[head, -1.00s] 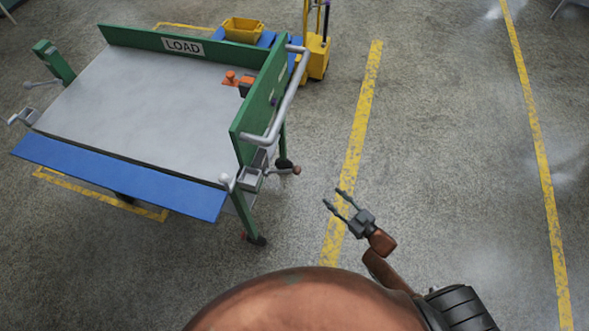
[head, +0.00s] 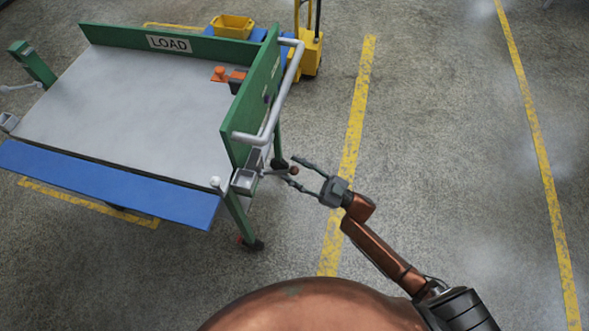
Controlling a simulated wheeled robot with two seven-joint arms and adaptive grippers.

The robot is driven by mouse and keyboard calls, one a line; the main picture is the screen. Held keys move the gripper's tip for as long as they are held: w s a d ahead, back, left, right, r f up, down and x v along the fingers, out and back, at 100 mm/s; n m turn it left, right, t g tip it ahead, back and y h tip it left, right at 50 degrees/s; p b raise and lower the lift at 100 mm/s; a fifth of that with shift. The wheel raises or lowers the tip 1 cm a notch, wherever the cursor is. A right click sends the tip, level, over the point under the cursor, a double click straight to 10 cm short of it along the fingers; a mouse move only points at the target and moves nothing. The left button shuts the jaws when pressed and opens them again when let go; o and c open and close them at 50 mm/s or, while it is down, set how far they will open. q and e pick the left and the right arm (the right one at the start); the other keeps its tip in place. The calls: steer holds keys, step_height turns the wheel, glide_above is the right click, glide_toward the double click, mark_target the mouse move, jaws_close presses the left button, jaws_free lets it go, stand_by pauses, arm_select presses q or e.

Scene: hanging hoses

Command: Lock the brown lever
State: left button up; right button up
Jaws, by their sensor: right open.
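The brown lever is a thin grey rod with a brown knob (head: 293,171) at its end. It sticks out to the right from a grey metal bracket (head: 244,181) at the near right corner of the green cart. My right gripper (head: 292,174) is open, with one finger above and one below the knob in the picture. The knob lies between or just behind the fingertips; I cannot tell whether they touch it. My left gripper is not in view.
The cart's grey deck (head: 130,110) has green side walls, a grey handrail (head: 279,95) above the lever and a blue flap (head: 110,185) in front. A white-knobbed lever (head: 215,182) stands left of the bracket. The floor to the right is clear.

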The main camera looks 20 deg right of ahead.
steer(key=shift+a, duration=0.1)
steer(key=shift+c, duration=0.5)
jaws_close()
